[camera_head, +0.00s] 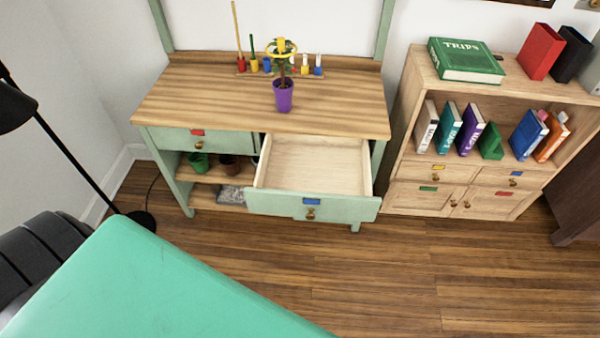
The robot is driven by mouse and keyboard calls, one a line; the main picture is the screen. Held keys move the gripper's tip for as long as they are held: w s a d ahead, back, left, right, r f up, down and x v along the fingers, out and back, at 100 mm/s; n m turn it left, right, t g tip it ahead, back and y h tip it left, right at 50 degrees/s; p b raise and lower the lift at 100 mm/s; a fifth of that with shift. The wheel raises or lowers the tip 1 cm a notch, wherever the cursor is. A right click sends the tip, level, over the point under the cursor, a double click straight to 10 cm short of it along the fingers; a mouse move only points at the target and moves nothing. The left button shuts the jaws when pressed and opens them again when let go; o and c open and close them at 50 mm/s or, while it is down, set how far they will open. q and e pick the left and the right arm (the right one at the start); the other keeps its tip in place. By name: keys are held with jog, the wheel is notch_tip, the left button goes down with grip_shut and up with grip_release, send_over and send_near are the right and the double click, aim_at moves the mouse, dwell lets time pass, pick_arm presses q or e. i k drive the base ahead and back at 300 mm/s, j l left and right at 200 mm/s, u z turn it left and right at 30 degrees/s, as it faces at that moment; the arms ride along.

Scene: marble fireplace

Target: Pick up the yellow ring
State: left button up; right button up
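A thin yellow ring (291,47) shows at the top of a small potted plant on the wooden workbench (190,90). It appears to sit around the upper leaves, but I cannot tell whether it touches them. The plant stands upright in a purple pot (283,97) near the middle of the bench top. Neither of my grippers is in view.
The bench's right drawer (312,205) is pulled out and looks empty. Small coloured tool holders (255,66) line the bench's back. A bookcase (405,120) stands right, a black lamp (75,160) left. A teal surface (130,290) fills the lower left. Floor (440,270) is clear.

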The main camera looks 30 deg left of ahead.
aim_at(280, 40)
jog(key=u, duration=0.7)
